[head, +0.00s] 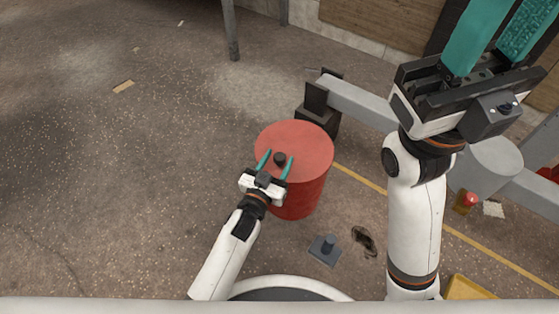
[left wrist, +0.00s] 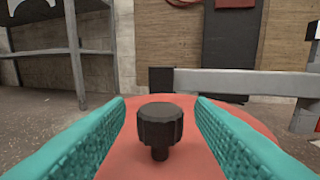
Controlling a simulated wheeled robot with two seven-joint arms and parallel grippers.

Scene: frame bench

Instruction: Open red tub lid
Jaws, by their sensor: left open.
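The red tub (head: 298,200) stands upright on the floor with its flat red lid (head: 305,138) on top. A dark ridged knob (head: 280,158) stands up from the lid. In the left wrist view the knob (left wrist: 160,128) is centred between my teal fingers, with a gap on each side. My left gripper (head: 275,162) is open over the lid, its fingers on either side of the knob. My right gripper (head: 502,40) is raised at the upper right, close to the head camera; its teal fingers are cut off by the picture's edge, so their closing is unclear.
A grey metal rail (head: 360,104) with a dark end block runs behind the tub. A small dark block with a peg (head: 325,250) lies on the floor in front, beside a dark scrap (head: 364,241). The floor left of the tub is mostly clear.

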